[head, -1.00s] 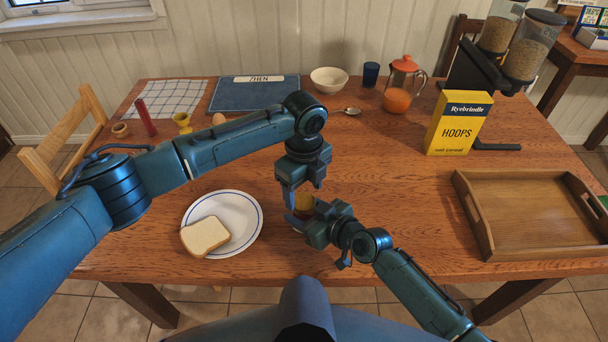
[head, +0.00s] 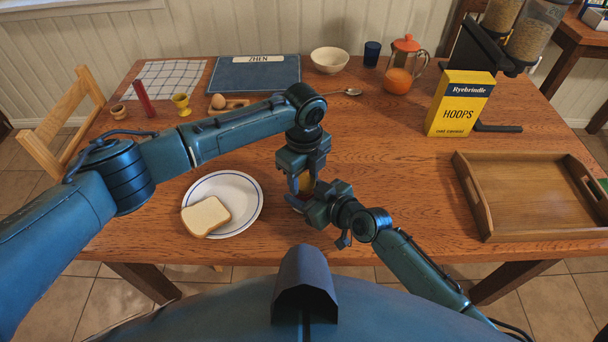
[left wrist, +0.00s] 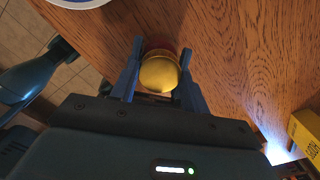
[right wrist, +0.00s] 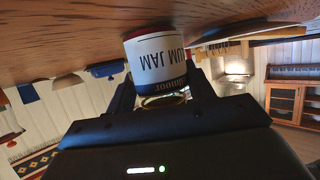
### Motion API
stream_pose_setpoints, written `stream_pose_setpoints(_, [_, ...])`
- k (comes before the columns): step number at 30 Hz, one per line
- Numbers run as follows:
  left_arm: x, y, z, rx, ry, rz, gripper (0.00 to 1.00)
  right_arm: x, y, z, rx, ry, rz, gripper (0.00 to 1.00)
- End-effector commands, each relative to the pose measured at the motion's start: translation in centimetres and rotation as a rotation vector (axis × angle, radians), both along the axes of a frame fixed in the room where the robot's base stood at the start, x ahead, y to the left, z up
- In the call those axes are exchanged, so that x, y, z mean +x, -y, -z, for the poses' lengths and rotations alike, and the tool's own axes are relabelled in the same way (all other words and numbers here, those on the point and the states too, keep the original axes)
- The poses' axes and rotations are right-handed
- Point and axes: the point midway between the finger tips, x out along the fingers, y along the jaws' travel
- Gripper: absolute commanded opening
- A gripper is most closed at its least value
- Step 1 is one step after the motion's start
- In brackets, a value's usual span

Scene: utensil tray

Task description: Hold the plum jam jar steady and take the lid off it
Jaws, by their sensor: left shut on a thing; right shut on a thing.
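The plum jam jar (right wrist: 157,62) shows in the right wrist view with its white label and dark red contents. That view is upside down, and the jar appears upright at the table. Its gold lid (left wrist: 159,73) shows from above in the left wrist view. My left gripper (head: 304,184) reaches down from above, its fingers shut on the lid's two sides. My right gripper (head: 312,206) comes in low from the right, shut on the jar's body. The grippers hide most of the jar in the head view. I cannot tell whether the lid is apart from the jar.
A plate (head: 247,218) with bread (head: 206,217) lies to the left. A wooden tray (head: 477,203) and a yellow cereal box (head: 459,104) stand on the right. The table between is mostly clear.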

Motion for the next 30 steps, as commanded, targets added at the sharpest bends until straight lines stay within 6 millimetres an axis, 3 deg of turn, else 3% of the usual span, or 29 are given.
stream_pose_setpoints(3, [-0.02, -0.01, 0.0, 0.001, -0.001, 0.0, 0.18, 0.02, 0.02, 0.0, 0.0, 0.0, 0.001, 0.0])
stream_pose_setpoints(8, [-0.08, 0.03, 0.04, 0.0, -0.003, -0.064, 0.18, 0.03, 0.03, 0.0, 0.0, 0.0, 0.001, 0.0])
stream_pose_setpoints(18, [-0.15, 0.11, -0.01, -0.002, -0.005, -0.713, 0.18, 0.03, 0.03, 0.0, 0.0, 0.0, 0.001, 0.0])
stream_pose_setpoints(21, [-0.14, 0.04, -0.02, 0.0, -0.004, -0.831, 0.18, 0.03, 0.03, 0.0, 0.0, 0.0, 0.001, 0.0])
stream_pose_setpoints(30, [-0.08, 0.0, -0.05, 0.001, -0.001, -0.884, 0.18, 0.03, 0.04, 0.01, 0.0, 0.0, 0.001, 0.0])
